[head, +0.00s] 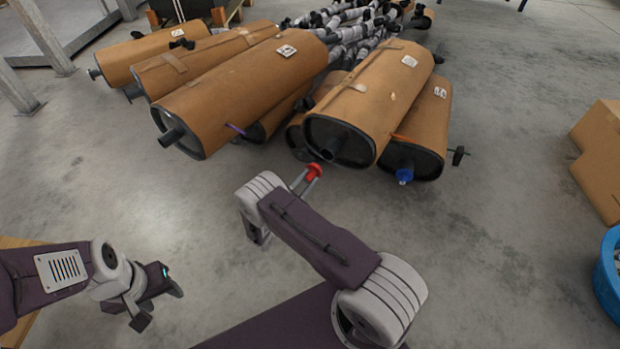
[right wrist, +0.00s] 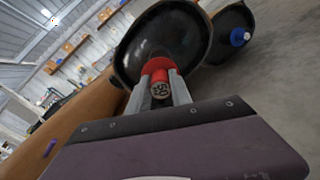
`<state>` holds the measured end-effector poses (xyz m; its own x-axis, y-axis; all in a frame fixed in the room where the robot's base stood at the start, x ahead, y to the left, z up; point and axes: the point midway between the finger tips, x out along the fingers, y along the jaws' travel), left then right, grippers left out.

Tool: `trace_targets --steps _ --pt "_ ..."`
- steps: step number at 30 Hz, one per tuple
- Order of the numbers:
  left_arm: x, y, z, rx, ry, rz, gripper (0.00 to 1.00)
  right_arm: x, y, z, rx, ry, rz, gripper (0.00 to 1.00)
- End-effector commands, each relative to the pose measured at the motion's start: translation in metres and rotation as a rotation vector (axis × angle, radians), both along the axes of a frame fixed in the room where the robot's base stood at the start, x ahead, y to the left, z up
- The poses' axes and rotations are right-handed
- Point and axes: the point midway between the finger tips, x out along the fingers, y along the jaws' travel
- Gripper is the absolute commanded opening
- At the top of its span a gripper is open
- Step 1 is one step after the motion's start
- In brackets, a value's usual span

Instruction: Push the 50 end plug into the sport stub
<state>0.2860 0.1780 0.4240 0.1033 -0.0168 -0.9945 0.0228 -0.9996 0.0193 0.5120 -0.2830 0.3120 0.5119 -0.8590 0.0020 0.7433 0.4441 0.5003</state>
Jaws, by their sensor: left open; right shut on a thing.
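My right gripper (head: 306,181) is shut on a red plug (head: 315,170), held just in front of the middle wrapped muffler (head: 375,95). In the right wrist view the red plug (right wrist: 158,68) sits between the fingers (right wrist: 160,88), a marked round face toward the camera. The muffler's dark end cap (right wrist: 188,35) is right behind it. A dark pipe stub (head: 331,148) sticks out of that cap in the head view, just above the plug; they look apart there. My left gripper (head: 158,306) is open and empty, low at the left.
A blue plug (head: 404,176) sits at the end of the muffler to the right (head: 428,115). Another large muffler (head: 240,90) with an open stub lies left. A cardboard box (head: 600,160) and blue tub (head: 608,275) stand right. The floor between is clear.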

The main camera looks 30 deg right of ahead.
Motion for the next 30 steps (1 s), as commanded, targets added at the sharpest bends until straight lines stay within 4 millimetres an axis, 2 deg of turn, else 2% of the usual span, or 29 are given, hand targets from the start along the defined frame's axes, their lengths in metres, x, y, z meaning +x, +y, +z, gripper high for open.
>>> trace_targets --steps 5,18,30 --pt "0.000 0.000 -0.001 0.000 0.000 0.000 0.51 0.002 -0.004 -0.001 0.001 -0.003 -0.001 0.00" --pt "0.000 0.000 -0.010 0.000 0.000 0.000 0.51 0.025 -0.043 -0.001 0.002 -0.003 -0.002 0.00" --pt "0.000 0.000 -0.010 0.000 0.000 0.000 0.51 0.029 -0.050 0.000 0.001 -0.001 -0.001 0.00"
